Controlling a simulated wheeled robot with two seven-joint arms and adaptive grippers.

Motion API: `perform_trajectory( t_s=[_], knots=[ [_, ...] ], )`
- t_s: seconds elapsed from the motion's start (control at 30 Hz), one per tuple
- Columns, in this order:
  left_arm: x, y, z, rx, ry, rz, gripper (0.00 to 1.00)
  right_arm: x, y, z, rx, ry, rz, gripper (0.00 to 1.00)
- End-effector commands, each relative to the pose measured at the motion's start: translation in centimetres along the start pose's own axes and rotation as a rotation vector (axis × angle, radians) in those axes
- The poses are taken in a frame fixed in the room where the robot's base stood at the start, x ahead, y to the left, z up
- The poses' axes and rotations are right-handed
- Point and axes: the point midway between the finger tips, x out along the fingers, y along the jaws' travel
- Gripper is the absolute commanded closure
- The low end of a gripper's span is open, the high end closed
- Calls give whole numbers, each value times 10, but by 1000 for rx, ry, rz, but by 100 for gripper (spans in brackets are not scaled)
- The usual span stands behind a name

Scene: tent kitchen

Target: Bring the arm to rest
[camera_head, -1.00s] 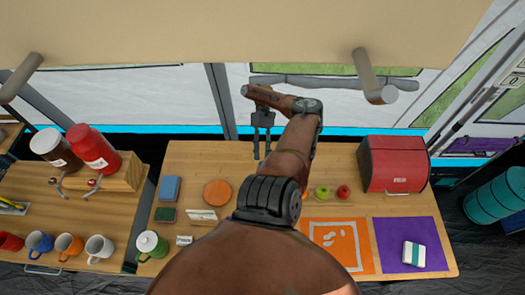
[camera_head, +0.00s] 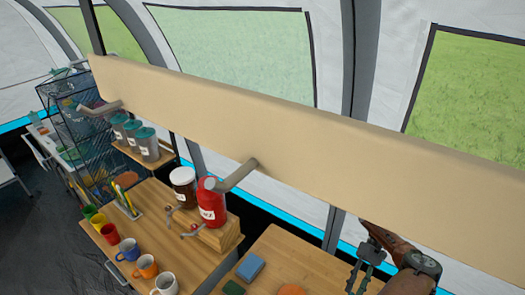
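One brown-and-black arm of mine comes in at the lower right, and I take it to be the right one. Its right gripper (camera_head: 360,278) hangs fingers-down above the wooden table (camera_head: 308,262). The two dark fingers stand apart with nothing seen between them. The arm's wrist is close below the beige overhead board (camera_head: 300,125). The rest of this arm is cut off by the frame edge. My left gripper is not in view.
A red jar (camera_head: 211,204) and a dark jar (camera_head: 183,186) stand on a wooden dispenser stand. Several mugs, including an orange one (camera_head: 145,266), line the left counter. A blue block (camera_head: 250,267) lies on the table. Storage tins (camera_head: 147,145) and a wire rack (camera_head: 90,135) stand farther left.

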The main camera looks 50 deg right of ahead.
Motion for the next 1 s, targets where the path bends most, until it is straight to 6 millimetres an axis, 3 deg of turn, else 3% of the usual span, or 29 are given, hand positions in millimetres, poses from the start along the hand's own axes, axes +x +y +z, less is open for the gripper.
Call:
perform_trajectory(
  t_s=[0.37, 0.77, 1.0],
  knots=[
    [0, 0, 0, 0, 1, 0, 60, 15, 14, -16, -1, 0, 1, 63],
    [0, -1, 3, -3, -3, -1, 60, 17, 18, -14, 5, -3, 4, 63],
    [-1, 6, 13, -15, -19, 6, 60, 29, 40, -2, 48, -25, 31, 63]
  ],
)
